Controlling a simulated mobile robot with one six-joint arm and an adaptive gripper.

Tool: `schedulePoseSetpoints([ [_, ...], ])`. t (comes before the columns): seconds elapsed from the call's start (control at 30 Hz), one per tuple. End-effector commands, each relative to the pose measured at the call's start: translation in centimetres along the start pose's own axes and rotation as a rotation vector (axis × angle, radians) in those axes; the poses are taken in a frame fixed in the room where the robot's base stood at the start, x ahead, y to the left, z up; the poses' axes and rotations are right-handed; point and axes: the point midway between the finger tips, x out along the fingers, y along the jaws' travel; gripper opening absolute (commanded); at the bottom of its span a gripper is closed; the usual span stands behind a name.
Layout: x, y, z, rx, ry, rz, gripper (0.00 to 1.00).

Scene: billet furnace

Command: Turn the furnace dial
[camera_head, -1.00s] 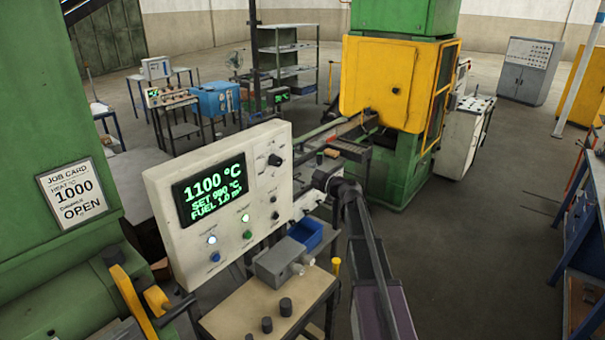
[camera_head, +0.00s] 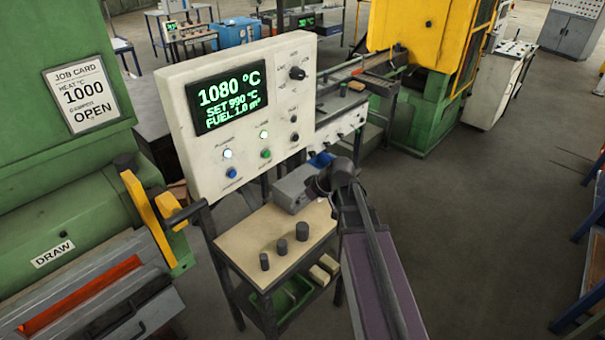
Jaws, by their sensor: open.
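The black furnace dial (camera_head: 297,73) is at the upper right of the white control panel (camera_head: 180,130), with small labels around it. The panel display (camera_head: 229,97) reads 1080 °C, SET about 990 °C and FUEL 1.0. The job card (camera_head: 80,95) on the green furnace reads heat 1000 °C, damper OPEN. My gripper (camera_head: 320,186) is below and right of the dial, apart from it, beside a grey box on the cart. It is open; its fingers are small and partly hidden by my wrist.
Below the dial are two smaller black knobs, with lit lamps and blue and green buttons (camera_head: 266,154) to their left. A cart (camera_head: 235,243) holding several dark cylinders stands under the panel. A yellow-and-green machine (camera_head: 420,35) stands behind. Floor at right is open.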

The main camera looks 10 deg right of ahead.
Motion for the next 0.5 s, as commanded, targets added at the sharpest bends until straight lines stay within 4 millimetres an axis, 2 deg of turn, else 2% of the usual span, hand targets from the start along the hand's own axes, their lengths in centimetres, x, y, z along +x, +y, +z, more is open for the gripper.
schedulePoseSetpoints([
  [0.03, 1.2, -0.7, 2.5, 0.051, -0.058, 0.020, 0.97],
  [0.2, 2.8, -1.8, 8.5, 0.245, -0.242, 0.129, 0.97],
  [0.4, 3.3, -2.5, 14.0, 0.443, -0.390, 0.292, 0.97],
  [0.5, 3.1, -2.7, 15.6, 0.511, -0.429, 0.358, 0.97],
])
